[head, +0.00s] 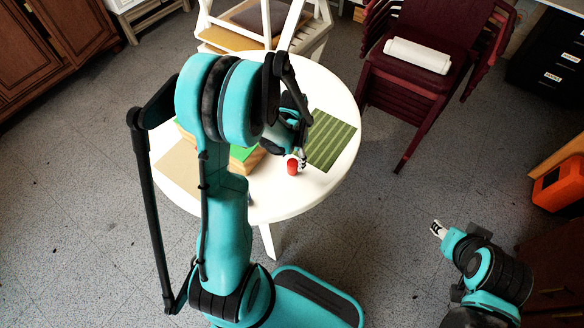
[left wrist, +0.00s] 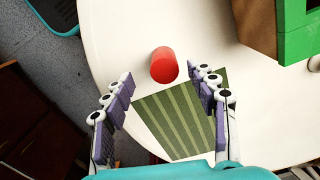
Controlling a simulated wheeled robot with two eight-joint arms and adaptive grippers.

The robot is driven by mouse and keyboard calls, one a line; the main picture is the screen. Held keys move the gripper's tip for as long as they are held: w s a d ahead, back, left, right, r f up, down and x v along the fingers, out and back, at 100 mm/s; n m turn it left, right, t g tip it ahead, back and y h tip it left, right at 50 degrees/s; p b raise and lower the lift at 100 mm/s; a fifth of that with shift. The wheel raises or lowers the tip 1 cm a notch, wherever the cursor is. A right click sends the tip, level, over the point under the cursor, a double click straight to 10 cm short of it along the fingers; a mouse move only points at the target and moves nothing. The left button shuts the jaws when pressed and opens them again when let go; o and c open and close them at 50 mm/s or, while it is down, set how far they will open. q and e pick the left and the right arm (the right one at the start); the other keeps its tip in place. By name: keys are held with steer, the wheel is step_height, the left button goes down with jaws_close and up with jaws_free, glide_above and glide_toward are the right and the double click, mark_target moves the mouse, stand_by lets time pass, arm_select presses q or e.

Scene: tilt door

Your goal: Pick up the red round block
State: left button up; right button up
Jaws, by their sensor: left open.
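The red round block (head: 292,167) is a small cylinder on the white round table (head: 285,199), just below the striped green mat in the head view. In the left wrist view the red round block (left wrist: 164,65) lies ahead of the fingertips, near the gap between them. My left gripper (head: 299,160) is above the table close to the block, partly hidden by its own arm. In the left wrist view its two fingers (left wrist: 163,80) are spread wide with nothing between them. My right gripper (head: 438,229) is at the lower right, away from the table; its fingers are too small to judge.
A green striped mat (head: 331,138) lies flat beside the block. A wooden box with green edges (left wrist: 258,28) stands on the table, partly behind my left arm in the head view. Stacked dark red chairs (head: 425,65) stand behind right. An orange case (head: 560,186) is at far right.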

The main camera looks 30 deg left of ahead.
mark_target(292, 162)
arm_select(q)
steer(key=f, duration=0.1)
steer(key=f+b, duration=0.1)
steer(key=f, duration=0.1)
steer(key=f+b, duration=0.1)
steer(key=shift+w+a+f, duration=0.2)
steer(key=shift+w+f, duration=0.1)
steer(key=shift+f, duration=0.45)
steer(key=shift+r, duration=0.1)
steer(key=shift+c, duration=0.9)
steer(key=c, duration=1.1)
